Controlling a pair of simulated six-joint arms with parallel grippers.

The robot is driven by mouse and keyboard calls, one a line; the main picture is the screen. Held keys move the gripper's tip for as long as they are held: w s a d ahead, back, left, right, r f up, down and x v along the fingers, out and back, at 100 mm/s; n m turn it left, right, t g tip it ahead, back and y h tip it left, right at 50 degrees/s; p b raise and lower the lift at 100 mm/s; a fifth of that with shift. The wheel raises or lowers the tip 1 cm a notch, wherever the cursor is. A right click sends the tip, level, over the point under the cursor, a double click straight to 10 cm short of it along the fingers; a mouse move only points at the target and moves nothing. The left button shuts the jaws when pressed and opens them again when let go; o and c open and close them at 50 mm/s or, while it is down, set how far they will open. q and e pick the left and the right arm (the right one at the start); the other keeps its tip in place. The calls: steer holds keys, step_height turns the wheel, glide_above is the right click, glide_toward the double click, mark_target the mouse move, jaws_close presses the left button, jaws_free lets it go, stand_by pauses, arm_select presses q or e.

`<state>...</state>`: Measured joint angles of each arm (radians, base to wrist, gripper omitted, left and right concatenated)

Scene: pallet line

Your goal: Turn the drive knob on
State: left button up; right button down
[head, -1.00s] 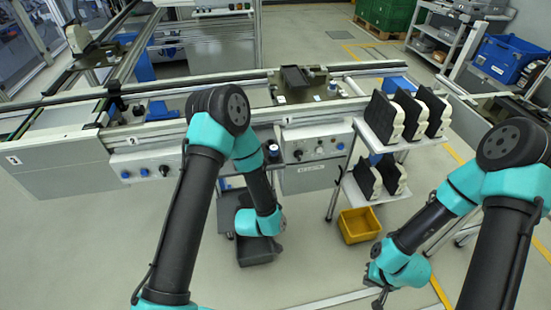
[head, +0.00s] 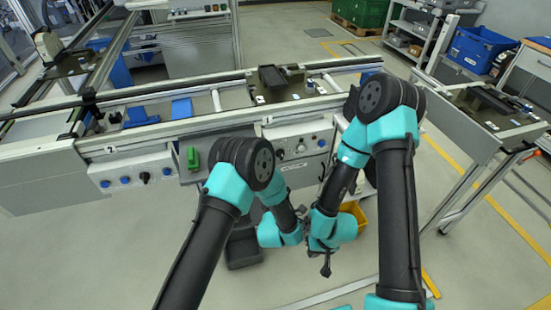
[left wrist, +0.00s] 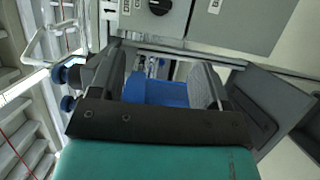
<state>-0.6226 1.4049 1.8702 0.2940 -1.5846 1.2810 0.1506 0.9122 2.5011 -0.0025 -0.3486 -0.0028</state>
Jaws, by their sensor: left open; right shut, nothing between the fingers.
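A control panel (head: 312,138) on the line's front carries a black knob (head: 279,154) and several buttons. A second panel (head: 110,167) to its left has another black knob (head: 145,177) between blue buttons. My left gripper (left wrist: 161,70) is open, with nothing held and a blue bin seen behind the gap. In the head view its fingers are hard to make out. My right gripper (head: 326,268) is shut and empty, low in front of the line.
A green part (head: 193,158) sits on the line's front between the panels. A yellow bin (head: 354,214) stands on the floor behind my right arm, which hides most of the rack there. A side conveyor (head: 475,115) stands at right. The floor at lower right is mostly clear.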

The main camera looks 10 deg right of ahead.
mark_target(281, 158)
arm_select(q)
steer(key=shift+w, duration=0.1)
steer(key=x, duration=1.7)
steer(key=shift+w, duration=0.1)
steer(key=c, duration=0.9)
